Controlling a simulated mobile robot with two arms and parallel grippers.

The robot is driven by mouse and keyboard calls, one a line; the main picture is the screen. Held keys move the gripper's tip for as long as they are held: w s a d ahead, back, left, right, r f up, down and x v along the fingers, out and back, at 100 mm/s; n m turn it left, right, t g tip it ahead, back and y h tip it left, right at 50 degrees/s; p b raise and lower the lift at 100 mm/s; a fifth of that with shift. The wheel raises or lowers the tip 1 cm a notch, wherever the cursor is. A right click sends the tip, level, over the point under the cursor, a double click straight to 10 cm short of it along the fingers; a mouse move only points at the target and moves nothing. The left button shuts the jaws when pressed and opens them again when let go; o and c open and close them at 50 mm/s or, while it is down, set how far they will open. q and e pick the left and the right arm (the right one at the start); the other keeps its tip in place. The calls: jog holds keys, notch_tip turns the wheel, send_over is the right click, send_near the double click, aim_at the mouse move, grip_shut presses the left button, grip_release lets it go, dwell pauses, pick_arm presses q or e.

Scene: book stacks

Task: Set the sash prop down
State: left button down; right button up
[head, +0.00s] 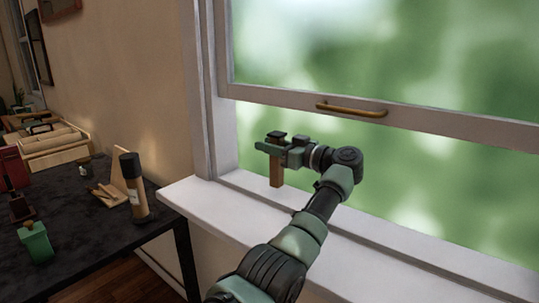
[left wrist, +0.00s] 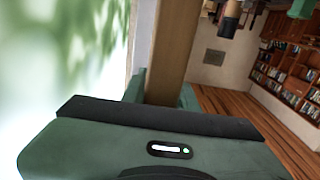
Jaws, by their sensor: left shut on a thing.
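The sash prop (head: 276,172) is a short wooden stick, upright over the inner part of the white window sill (head: 370,243). My left gripper (head: 272,143) is shut on its upper part. The prop's lower end is at the sill, but I cannot tell whether it touches. In the left wrist view the prop (left wrist: 172,50) runs up between the two green fingers. The raised window sash (head: 440,120), with a brass handle (head: 352,110), is above the gripper, apart from the prop. My right gripper is not in view.
The sill to the right of my arm is clear. Bookshelves (left wrist: 290,70) show in the left wrist view.

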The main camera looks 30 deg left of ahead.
pick_arm(q)
notch_tip(320, 180, down, 2)
jog(key=shift+f, duration=0.15)
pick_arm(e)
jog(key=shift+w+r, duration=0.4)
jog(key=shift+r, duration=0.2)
pick_arm(q)
jog(key=c, duration=1.1)
grip_release()
jog(key=shift+f, duration=0.1)
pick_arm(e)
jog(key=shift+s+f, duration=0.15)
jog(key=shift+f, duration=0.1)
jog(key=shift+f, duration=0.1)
